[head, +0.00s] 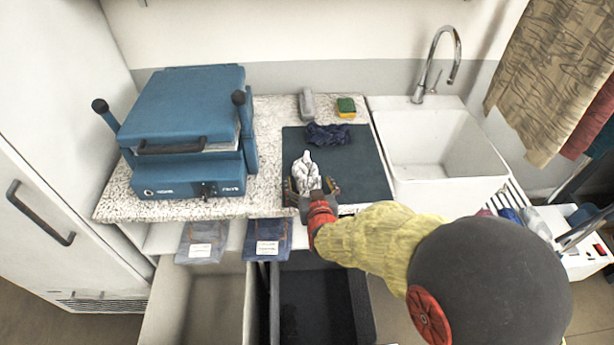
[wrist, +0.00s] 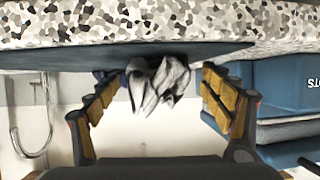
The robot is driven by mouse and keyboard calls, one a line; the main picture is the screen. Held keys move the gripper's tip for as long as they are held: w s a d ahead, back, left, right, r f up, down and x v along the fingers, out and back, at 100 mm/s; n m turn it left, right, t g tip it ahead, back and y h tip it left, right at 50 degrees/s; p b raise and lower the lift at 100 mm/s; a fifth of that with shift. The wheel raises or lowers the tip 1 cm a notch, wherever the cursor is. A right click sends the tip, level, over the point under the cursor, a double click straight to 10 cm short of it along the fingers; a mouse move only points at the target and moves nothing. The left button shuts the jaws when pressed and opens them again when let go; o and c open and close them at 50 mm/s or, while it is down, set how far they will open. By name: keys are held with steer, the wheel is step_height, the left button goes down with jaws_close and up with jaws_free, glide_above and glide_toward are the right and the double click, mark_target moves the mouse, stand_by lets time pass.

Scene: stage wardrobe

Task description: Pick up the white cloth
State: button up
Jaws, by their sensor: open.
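The white cloth (head: 305,169) lies crumpled on a dark mat (head: 360,180) on the speckled counter. My gripper (head: 311,190) is at the near end of the cloth, low over the mat's front part, with its fingers spread. In the wrist view, which is upside down, the cloth (wrist: 160,82) shows between the two open fingers (wrist: 156,80), with a gap on each side. I cannot tell whether the fingertips touch the mat. The cloth's near end is partly hidden by my gripper in the head view.
A dark blue crumpled cloth (head: 328,133) lies just behind the white one. A yellow-green sponge (head: 346,107) and a grey item (head: 307,104) are at the back. A blue press (head: 185,110) stands left, a white sink (head: 435,150) right. Open bins (head: 200,295) are below the front edge.

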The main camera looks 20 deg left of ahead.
steer(key=shift+c, duration=1.1)
steer(key=c, duration=0.7)
